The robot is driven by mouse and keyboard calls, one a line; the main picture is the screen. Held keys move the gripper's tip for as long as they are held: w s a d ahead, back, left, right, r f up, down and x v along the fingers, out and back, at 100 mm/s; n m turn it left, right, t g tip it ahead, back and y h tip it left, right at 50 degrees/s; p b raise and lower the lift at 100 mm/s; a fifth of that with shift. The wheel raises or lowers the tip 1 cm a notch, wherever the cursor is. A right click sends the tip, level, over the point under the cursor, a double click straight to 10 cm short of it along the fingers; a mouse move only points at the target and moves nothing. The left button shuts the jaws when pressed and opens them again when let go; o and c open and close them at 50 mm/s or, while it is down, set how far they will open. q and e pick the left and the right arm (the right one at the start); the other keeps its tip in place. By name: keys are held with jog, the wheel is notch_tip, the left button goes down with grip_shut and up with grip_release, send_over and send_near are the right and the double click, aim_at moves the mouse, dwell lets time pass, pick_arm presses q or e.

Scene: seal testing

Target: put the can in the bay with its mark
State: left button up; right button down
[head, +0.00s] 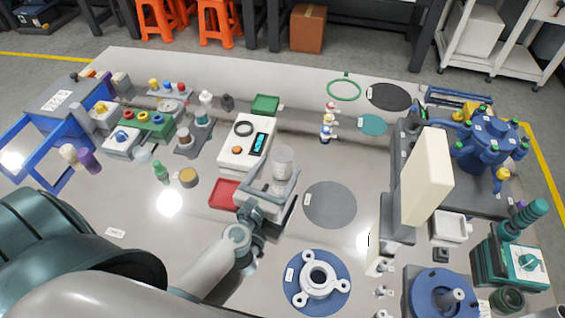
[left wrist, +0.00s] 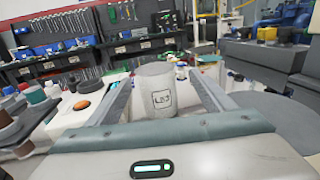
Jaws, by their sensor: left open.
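A pale grey can (head: 282,160) stands upright just to the right of the white scale-like box. It also shows in the left wrist view (left wrist: 158,92), with a small boxed dark mark on its side that I cannot read surely. My left gripper (head: 279,178) is open, with one finger on each side of the can. In the left wrist view a gap shows between the can and each finger. I cannot tell which place is the bay with the can's mark. My right gripper is not in view.
The white box (head: 245,146) with a display stands close left of the can. A red tray (head: 222,195) and a green tray (head: 265,104) are nearby. A grey disc (head: 330,204) lies flat to the right. A tall cream block (head: 427,172) stands farther right.

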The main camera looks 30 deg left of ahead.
aim_at(283, 157)
pick_arm(q)
jog(key=w, duration=0.3)
jog(key=w+a, duration=0.1)
jog(key=w, duration=0.1)
jog(key=shift+f, duration=0.35)
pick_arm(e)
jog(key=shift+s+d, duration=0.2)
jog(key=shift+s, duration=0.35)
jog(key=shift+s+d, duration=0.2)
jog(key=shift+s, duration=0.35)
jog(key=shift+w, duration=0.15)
pick_arm(q)
jog(key=c, duration=1.5)
jog(key=shift+o, duration=0.2)
jog(key=shift+r+p, duration=0.15)
jog(key=shift+p, duration=0.2)
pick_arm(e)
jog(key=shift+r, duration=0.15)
